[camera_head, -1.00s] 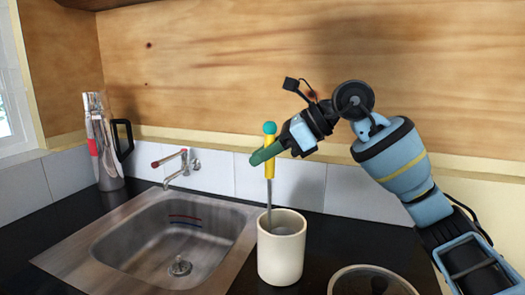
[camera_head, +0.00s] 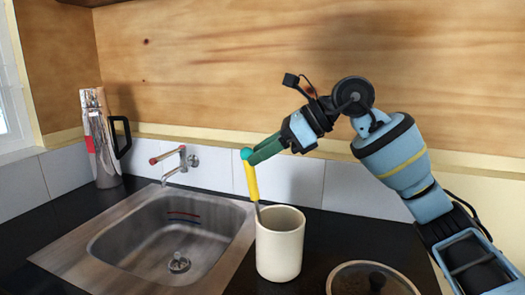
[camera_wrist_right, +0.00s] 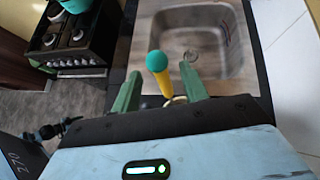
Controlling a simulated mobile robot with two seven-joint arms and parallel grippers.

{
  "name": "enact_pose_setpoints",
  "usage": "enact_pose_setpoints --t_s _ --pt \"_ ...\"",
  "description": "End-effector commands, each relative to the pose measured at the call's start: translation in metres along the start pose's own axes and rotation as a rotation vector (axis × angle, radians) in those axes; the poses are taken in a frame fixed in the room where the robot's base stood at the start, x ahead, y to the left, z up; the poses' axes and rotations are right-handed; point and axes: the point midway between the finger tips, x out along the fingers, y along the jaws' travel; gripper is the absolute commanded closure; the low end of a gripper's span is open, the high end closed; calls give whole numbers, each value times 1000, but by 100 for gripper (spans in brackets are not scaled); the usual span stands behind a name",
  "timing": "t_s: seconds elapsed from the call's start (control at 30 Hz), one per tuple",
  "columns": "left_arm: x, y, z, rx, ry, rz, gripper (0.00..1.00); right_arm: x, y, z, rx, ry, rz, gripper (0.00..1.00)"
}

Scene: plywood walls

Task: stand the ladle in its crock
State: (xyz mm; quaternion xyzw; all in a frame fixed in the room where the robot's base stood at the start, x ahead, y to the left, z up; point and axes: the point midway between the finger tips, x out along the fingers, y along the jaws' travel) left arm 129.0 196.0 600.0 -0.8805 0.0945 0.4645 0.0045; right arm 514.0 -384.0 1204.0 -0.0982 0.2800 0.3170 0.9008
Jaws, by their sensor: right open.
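The ladle has a yellow handle (camera_head: 251,180) with a teal knob at the top. Its lower end is inside the cream crock (camera_head: 280,250), and the handle leans left against the rim; the bowl end is hidden in the crock. My right gripper (camera_head: 256,153) is at the top of the handle, just under the knob. In the right wrist view its green fingers (camera_wrist_right: 160,80) are spread, with the handle (camera_wrist_right: 165,82) between them and gaps on both sides. My left gripper is not in view.
A steel sink (camera_head: 175,235) with a tap (camera_head: 177,165) lies left of the crock. A metal jug (camera_head: 102,140) with a black handle stands at the back left. A round lidded pan (camera_head: 345,282) is at the front right. A stove (camera_wrist_right: 75,35) shows in the right wrist view.

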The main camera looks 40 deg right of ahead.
Motion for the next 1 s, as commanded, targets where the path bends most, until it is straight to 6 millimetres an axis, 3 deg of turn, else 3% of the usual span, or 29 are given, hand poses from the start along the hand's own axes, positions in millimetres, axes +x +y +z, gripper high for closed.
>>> enact_pose_setpoints --t_s 0.5,1.0 --pt "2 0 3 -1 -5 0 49 -70 0 0 0 -1 -3 56" --pt "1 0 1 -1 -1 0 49 -75 0 0 -1 -2 -1 56"
